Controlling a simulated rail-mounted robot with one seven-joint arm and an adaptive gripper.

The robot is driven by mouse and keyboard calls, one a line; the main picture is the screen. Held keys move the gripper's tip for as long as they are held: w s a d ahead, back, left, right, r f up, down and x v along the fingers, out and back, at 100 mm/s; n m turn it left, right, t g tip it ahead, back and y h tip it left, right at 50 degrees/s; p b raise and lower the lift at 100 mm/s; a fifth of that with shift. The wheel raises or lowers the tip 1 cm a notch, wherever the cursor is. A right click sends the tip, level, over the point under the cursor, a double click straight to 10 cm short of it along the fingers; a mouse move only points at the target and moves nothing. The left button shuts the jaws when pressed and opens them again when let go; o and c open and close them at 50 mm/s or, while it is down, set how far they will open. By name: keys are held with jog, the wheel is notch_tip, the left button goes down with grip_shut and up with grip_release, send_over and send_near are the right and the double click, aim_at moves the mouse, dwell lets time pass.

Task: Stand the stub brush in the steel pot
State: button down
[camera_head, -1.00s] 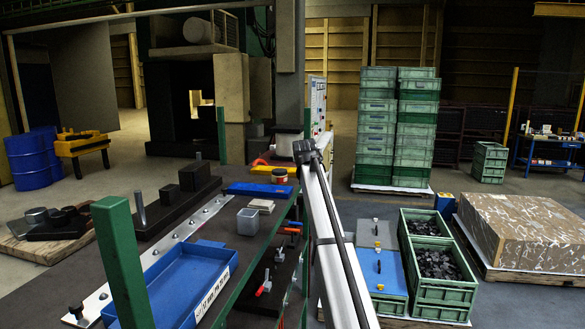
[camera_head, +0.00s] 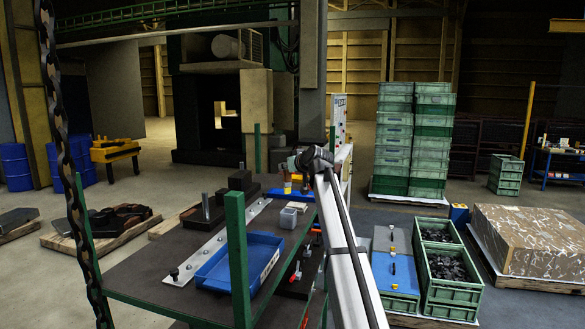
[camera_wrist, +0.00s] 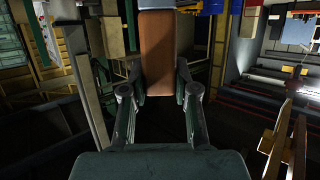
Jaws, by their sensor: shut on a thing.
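In the wrist view my gripper (camera_wrist: 158,72) has its two fingers closed on the sides of a flat brown piece, which I take to be the handle of the stub brush (camera_wrist: 158,48). A pale grey part shows beyond it at the top edge. In the head view the dark end of my arm (camera_head: 314,160) is raised over the far end of the bench, and its fingers are not clear. Small yellow and orange items (camera_head: 287,183) show just left of it. I cannot surely pick out the steel pot.
The bench (camera_head: 150,260) carries a blue tray (camera_head: 238,262), a small clear grey container (camera_head: 288,218), dark blocks (camera_head: 240,180) and a metal strip (camera_head: 215,243). Green posts (camera_head: 237,255) rise from it. Green crates (camera_head: 440,268) stand on the floor at right.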

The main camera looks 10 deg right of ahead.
jog(key=shift+w+d+f, duration=0.2)
jog(key=shift+w, duration=0.15)
jog(key=shift+s+r, duration=0.1)
jog(key=shift+s, duration=0.05)
jog(key=shift+f+b, duration=0.2)
jog(key=shift+b, duration=0.25)
jog(key=shift+f, duration=0.3)
notch_tip(320, 180, down, 11)
jog(key=b, duration=0.7)
jog(key=shift+f, duration=0.15)
jog(key=c, duration=0.8)
grip_release()
jog(key=shift+s, duration=0.1)
